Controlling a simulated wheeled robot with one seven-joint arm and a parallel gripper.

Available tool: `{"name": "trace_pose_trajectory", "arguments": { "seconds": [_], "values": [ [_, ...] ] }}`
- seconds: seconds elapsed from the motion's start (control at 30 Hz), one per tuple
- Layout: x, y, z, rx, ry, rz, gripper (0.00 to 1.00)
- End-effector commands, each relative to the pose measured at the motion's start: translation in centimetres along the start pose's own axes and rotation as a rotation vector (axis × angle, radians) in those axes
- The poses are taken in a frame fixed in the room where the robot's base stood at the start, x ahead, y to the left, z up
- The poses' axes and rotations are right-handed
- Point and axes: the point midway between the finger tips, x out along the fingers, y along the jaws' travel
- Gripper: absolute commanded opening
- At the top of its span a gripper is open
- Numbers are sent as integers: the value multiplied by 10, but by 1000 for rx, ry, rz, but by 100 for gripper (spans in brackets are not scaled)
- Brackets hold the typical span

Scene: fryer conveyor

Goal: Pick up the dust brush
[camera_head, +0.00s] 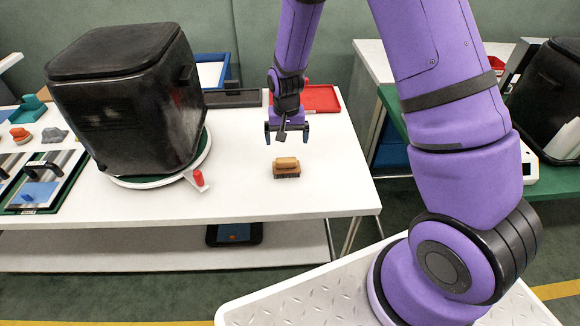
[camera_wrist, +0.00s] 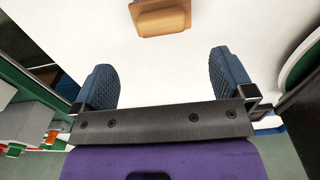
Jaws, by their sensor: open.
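The dust brush (camera_head: 287,168) has a tan wooden body and dark bristles. It lies bristles down on the white table (camera_head: 262,199), near the front edge. In the wrist view, the brush (camera_wrist: 161,18) shows at the top, partly cut off by the picture's edge, beyond the fingertips. My gripper (camera_head: 287,134) is above the table, a little behind and above the brush in the head view. In the wrist view, my gripper (camera_wrist: 160,78) has its two blue ribbed fingers wide apart with nothing between them.
A large black fryer-like box (camera_head: 125,105) stands on a round base left of the brush, with a red-tipped knob (camera_head: 198,178) toward it. A red tray (camera_head: 318,98) lies at the back. The table around the brush is clear. Blue and grey items lie far left.

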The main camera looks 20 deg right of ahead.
Motion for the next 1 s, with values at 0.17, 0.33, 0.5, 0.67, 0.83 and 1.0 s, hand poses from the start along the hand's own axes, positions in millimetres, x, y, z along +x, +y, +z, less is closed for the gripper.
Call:
{"name": "trace_pose_trajectory", "arguments": {
  "seconds": [0.17, 0.33, 0.5, 0.67, 0.83, 1.0],
  "values": [
    [26, 0, 1, -1, -4, 1, 100],
    [45, 0, 1, -1, -3, 1, 100],
    [53, 0, 0, -1, -1, 0, 100],
    [72, -1, 0, 0, -4, 1, 100],
    [93, -2, -1, 0, -2, 1, 100],
    [101, -2, -1, 0, -1, 0, 100]
  ]
}}
